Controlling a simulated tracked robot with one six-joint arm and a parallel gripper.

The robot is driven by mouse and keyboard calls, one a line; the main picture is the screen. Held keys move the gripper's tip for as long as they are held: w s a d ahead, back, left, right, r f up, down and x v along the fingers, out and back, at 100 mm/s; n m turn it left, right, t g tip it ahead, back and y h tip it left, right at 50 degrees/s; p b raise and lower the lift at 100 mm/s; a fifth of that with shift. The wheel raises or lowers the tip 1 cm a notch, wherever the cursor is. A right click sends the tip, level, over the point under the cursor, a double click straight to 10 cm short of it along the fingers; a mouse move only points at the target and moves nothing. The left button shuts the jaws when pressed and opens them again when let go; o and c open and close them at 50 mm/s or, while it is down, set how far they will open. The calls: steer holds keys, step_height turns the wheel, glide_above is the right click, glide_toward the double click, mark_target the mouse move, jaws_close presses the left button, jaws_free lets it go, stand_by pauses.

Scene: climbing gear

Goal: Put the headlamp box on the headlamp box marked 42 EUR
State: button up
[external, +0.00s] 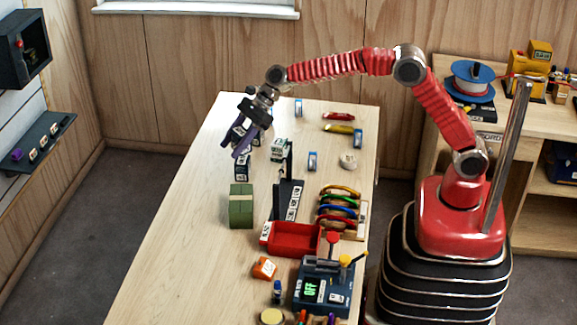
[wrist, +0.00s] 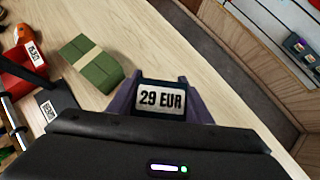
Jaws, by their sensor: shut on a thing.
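My gripper (external: 246,141) with purple fingers is over the far left part of the table. In the wrist view my gripper (wrist: 159,103) is shut on a dark box (wrist: 161,84) whose white label reads 29 EUR. In the external view this held box (external: 239,131) is partly hidden by the fingers. Another dark box with a white label (external: 242,170) stands on the table just below the gripper. Its label is too small to read, and I cannot tell whether the held box touches it. No 42 EUR label is legible in either view.
A green strapped bundle (external: 241,206) stands nearer on the table, also in the wrist view (wrist: 92,66). A dark stand (external: 287,198), a red tray (external: 291,239) and a rack of coloured carabiners (external: 339,207) are to the right. The table's left side (external: 175,225) is clear.

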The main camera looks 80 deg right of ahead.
mark_target(237, 162)
steer(key=shift+f, duration=1.9)
steer(key=shift+f, duration=0.1)
steer(key=o, duration=1.1)
steer(key=shift+s+d+r, duration=0.25)
steer(key=shift+r, duration=0.25)
steer(key=v, duration=1.1)
steer(key=shift+r, duration=0.1)
